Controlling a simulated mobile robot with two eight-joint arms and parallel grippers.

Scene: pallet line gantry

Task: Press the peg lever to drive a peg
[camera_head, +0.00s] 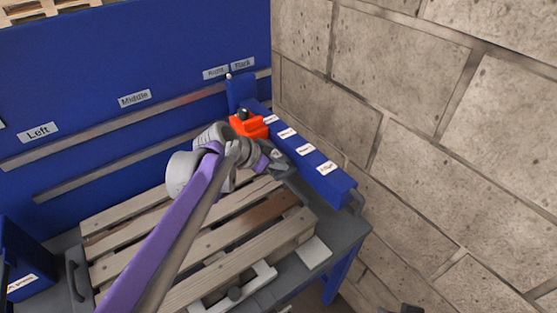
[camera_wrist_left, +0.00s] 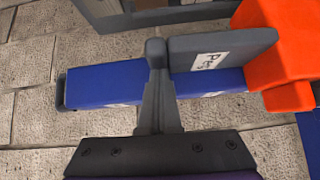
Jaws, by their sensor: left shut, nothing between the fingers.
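In the left wrist view, a grey lever plate with a white label that seems to read "Peg" (camera_wrist_left: 222,50) stands out beside an orange block (camera_wrist_left: 285,45). My left gripper (camera_wrist_left: 155,48) is shut and empty, its tips at the left end of the plate; I cannot tell whether they touch it. In the head view, my left gripper (camera_head: 277,159) is beside a blue rail (camera_head: 318,174), just below the orange block (camera_head: 248,125). The lever is hard to make out there behind the gripper and arm. My right gripper is not in view.
A wooden pallet (camera_head: 225,262) lies on a grey table (camera_head: 345,232) under my left arm. A blue panel (camera_head: 140,60) with position labels stands behind it. A stone-block wall (camera_head: 430,120) rises close on the right. A blue box (camera_head: 28,265) is at the lower left.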

